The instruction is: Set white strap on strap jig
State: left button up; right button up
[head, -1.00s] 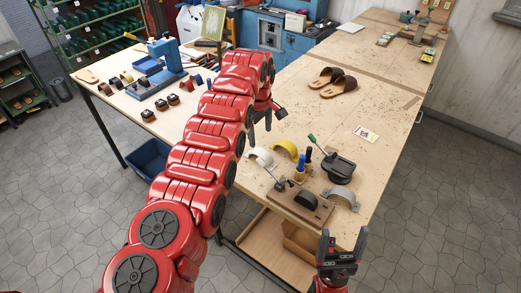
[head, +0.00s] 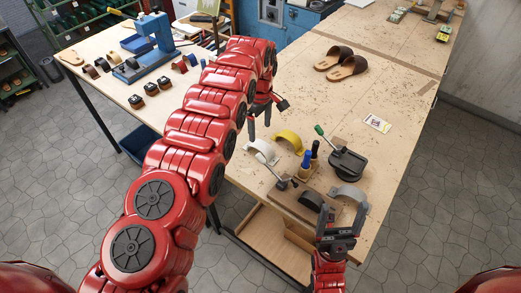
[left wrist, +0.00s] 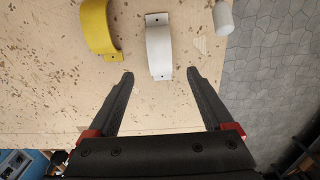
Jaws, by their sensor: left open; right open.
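The white strap (head: 262,147) is a curved band lying on the near part of the bench. In the left wrist view the white strap (left wrist: 159,50) lies ahead of the fingertips, roughly centred between them and apart from them. My left gripper (head: 260,123) is open and empty above the bench, just beyond the strap; its fingers also show in the left wrist view (left wrist: 160,78). The strap jig (head: 286,205) is a wooden base with a dark rounded form and a lever clamp at the near bench edge. My right gripper (head: 340,222) is open and empty beside the jig's right end.
A yellow strap (head: 288,140) lies beside the white one, and a grey strap (head: 351,194) lies near my right gripper.

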aim_at(260, 145)
pick_arm(q)
jog(key=shift+s+f, duration=0.15)
jog(key=shift+f, duration=0.95)
notch_tip(260, 145, down, 5)
jog(key=b, duration=0.4)
jog(key=shift+r, duration=0.15)
grip_shut()
